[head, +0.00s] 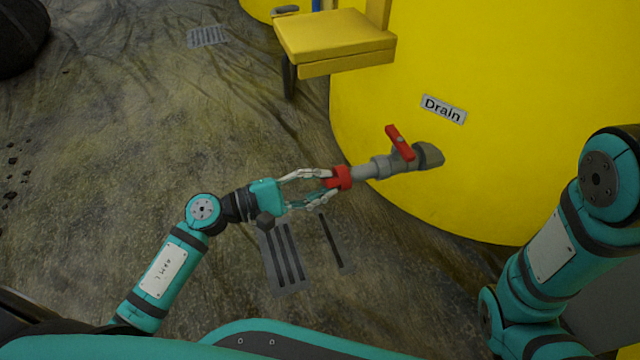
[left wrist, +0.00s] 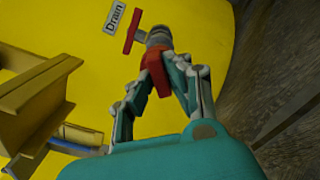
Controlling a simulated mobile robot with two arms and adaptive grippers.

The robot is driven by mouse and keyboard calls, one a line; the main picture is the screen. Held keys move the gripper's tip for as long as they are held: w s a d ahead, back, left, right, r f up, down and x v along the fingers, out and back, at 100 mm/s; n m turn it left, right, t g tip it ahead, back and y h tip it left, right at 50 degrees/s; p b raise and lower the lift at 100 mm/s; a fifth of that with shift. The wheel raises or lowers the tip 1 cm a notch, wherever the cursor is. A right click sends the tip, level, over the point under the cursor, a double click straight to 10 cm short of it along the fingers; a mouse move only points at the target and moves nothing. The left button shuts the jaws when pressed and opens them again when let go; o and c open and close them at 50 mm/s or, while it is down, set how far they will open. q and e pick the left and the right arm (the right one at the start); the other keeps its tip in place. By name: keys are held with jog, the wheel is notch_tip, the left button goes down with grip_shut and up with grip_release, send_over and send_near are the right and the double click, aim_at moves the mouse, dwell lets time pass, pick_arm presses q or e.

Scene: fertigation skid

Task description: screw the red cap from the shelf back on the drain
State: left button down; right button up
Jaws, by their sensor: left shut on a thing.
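The red cap (head: 340,178) is at the open end of the grey drain pipe (head: 372,169) in the head view. My left gripper (head: 329,181) is shut on the cap, its fingers on either side of it. The cap also shows between the fingers in the left wrist view (left wrist: 154,72), in line with the pipe. The cap touches or overlaps the pipe end; how far it is on the thread cannot be told. The drain valve has a red lever handle (head: 400,143), and a "Drain" label (head: 443,109) is above it. My right gripper is out of view.
The yellow tank (head: 520,60) fills the right side behind the drain. A yellow shelf (head: 335,42) stands beside the tank, up and left of the drain, with no cap visible on it. Floor grates (head: 283,255) lie below my left gripper. The floor to the left is mostly clear.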

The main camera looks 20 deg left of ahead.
pick_arm(q)
jog(key=shift+m, duration=0.7)
jog(key=c, duration=1.2)
grip_release()
jog(key=shift+o, duration=0.3)
jog(key=o, duration=0.4)
jog(key=shift+o, duration=0.2)
jog(key=v, duration=0.8)
